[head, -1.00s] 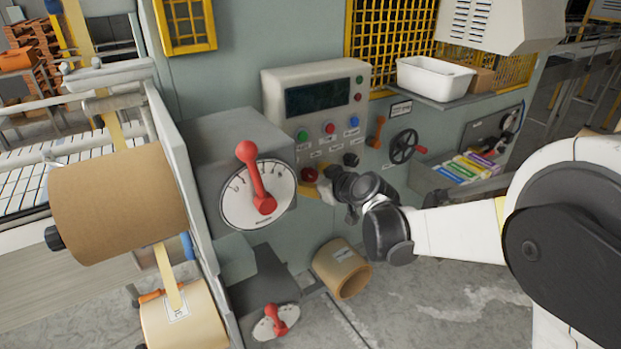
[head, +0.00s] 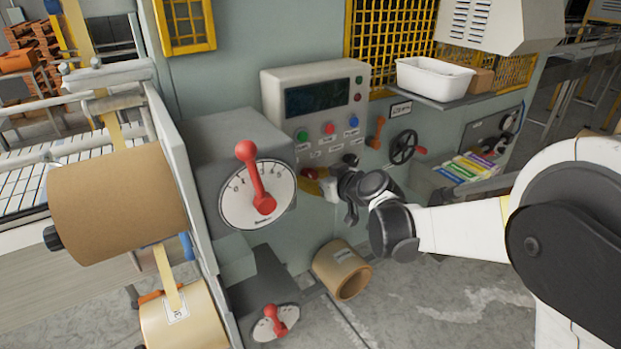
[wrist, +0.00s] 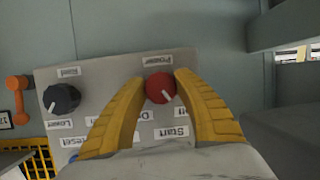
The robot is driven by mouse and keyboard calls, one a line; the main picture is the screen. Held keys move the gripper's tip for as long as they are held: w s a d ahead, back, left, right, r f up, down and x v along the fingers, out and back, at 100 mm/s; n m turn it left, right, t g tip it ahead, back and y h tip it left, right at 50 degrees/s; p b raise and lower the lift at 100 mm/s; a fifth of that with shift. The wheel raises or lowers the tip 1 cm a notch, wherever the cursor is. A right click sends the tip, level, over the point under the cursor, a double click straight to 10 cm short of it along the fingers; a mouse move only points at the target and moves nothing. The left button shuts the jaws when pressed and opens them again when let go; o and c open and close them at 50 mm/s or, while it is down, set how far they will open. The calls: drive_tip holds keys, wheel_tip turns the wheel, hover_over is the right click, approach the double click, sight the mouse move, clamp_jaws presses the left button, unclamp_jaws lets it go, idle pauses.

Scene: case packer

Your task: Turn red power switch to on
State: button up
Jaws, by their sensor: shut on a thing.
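The red power switch (wrist: 160,88) is a round knob with a white pointer mark, on the light grey control panel (head: 275,95). In the wrist view the panel's labels are upside down, and the mark points to the lower right. My gripper (wrist: 162,86) has its yellow fingers on both sides of the knob, shut on it. In the head view my gripper (head: 314,183) is at the panel's lower left, and the red switch (head: 309,172) is partly hidden by it.
A dark knob (wrist: 61,98) sits beside the switch on the panel. Green, red and blue buttons (head: 329,128) are above. A grey box with a big red lever (head: 255,178) stands close on the left. A handwheel (head: 403,147) is to the right.

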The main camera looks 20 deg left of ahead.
drive_tip(key=m+g+y+b, duration=0.1)
drive_tip(key=m, duration=0.1)
drive_tip(key=m+y+b, duration=0.1)
drive_tip(key=m, duration=0.2)
drive_tip(key=shift+f+g+y, duration=0.1)
drive_tip(key=shift+g+y, duration=0.3)
drive_tip(key=m+y+b, duration=0.1)
drive_tip(key=m, duration=0.1)
drive_tip(key=shift+a+m+g, duration=0.1)
drive_tip(key=shift+m+g, duration=0.2)
drive_tip(key=shift+m, duration=0.1)
drive_tip(key=shift+s+m+y+b, duration=0.1)
drive_tip(key=shift+m+y+b, duration=0.75)
drive_tip(key=shift+m, duration=0.45)
drive_tip(key=o, duration=1.2)
drive_tip(key=shift+c, duration=0.2)
